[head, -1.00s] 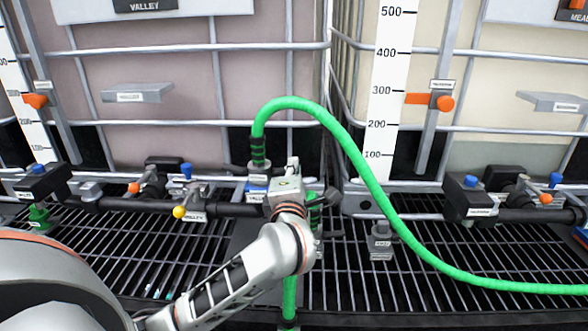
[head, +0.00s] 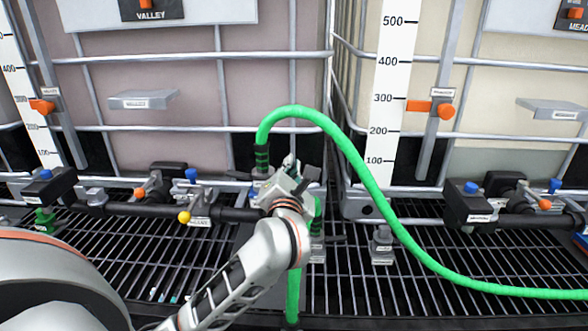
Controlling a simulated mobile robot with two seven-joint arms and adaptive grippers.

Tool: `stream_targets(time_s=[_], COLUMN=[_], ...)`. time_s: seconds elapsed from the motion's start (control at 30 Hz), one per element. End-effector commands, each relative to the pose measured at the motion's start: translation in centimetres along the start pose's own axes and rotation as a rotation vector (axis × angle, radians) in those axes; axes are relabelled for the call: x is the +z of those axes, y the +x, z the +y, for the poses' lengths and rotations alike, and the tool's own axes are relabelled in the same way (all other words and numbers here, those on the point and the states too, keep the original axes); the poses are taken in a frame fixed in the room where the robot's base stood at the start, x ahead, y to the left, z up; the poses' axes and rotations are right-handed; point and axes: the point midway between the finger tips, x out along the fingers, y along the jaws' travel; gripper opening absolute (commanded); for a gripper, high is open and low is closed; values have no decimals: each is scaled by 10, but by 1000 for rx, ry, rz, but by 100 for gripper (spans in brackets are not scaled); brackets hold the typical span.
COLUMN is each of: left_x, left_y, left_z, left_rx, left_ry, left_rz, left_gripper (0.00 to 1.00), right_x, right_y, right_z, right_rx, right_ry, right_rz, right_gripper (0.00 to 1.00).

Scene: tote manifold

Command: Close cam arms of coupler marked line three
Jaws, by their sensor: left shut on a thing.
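The coupler joins the thick green hose (head: 345,148) to the manifold near the picture's centre. It is mostly hidden behind my left gripper (head: 289,178), so its marking and most of its cam arms cannot be read. One dark lever (head: 238,174) sticks out to the left of the hose end. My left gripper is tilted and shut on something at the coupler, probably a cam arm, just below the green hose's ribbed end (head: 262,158). My right gripper is not in view.
Dark pipes (head: 140,209) with a yellow-knobbed valve (head: 185,216) run left of the coupler. A grey fitting (head: 381,245) stands on the black grating (head: 400,275) to the right. Caged totes with a level scale (head: 388,95) stand behind.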

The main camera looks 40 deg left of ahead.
Motion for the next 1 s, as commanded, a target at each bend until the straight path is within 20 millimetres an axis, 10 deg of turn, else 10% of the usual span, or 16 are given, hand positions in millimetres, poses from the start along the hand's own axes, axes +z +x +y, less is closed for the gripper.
stream_targets(time_s=[1.0], left_x=[-5], left_y=[0], left_z=[22], left_rx=[2], left_ry=[-468], left_rz=[-1], left_gripper=[0], right_x=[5], right_y=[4], right_z=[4], right_rx=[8], right_ry=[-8], right_rz=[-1], right_gripper=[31])
